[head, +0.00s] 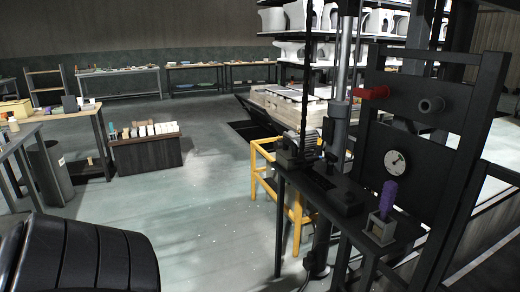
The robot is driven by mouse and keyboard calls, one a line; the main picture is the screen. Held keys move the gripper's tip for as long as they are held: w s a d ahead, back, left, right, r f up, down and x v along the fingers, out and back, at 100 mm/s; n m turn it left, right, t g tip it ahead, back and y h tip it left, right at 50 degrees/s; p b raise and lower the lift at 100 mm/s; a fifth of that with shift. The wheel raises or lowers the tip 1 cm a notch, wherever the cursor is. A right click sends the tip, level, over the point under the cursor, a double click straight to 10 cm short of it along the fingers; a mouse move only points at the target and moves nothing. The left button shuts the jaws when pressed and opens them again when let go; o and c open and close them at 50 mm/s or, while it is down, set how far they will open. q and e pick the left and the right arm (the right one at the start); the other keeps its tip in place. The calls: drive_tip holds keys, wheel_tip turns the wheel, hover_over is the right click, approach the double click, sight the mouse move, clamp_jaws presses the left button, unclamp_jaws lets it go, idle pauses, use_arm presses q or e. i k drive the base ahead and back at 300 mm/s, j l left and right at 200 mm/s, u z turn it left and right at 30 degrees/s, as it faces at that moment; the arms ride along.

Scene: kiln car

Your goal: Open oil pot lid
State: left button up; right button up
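I cannot make out an oil pot or its lid for certain. A small grey block-like holder (380,229) stands on the right end of the narrow black bench (325,195), with a purple upright piece (389,198) rising from it; I cannot tell whether this is the pot. A dark motor-like unit (296,150) sits at the bench's left end. Neither of my grippers shows in the head view. A black ribbed form fills the lower left corner, close to the camera.
A black frame panel behind the bench carries a gauge (397,162) and a red handle (372,93). A yellow rail (262,170) stands left of the bench. A dark crate (146,153), worktables and a grey bin (50,172) stand left. The middle floor is clear.

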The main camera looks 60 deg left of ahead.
sight(290, 154)
drive_tip(key=u, duration=1.55)
drive_tip(key=i+z, duration=0.1)
drive_tip(key=z, duration=0.55)
drive_tip(key=i+j+z, duration=0.25)
drive_tip(key=j+z, duration=0.2)
drive_tip(key=i+j+z, duration=0.4)
drive_tip(key=j, duration=0.35)
drive_tip(key=j+z, duration=0.15)
drive_tip(key=j, duration=0.3)
drive_tip(key=i+j, duration=0.1)
drive_tip(key=j, duration=0.35)
drive_tip(key=i+j, duration=0.1)
drive_tip(key=j, duration=0.4)
drive_tip(key=i+j, duration=0.1)
drive_tip(key=j, duration=0.35)
drive_tip(key=i+j+z, duration=0.1)
drive_tip(key=j, duration=0.4)
drive_tip(key=i+j, duration=0.1)
drive_tip(key=j, duration=0.35)
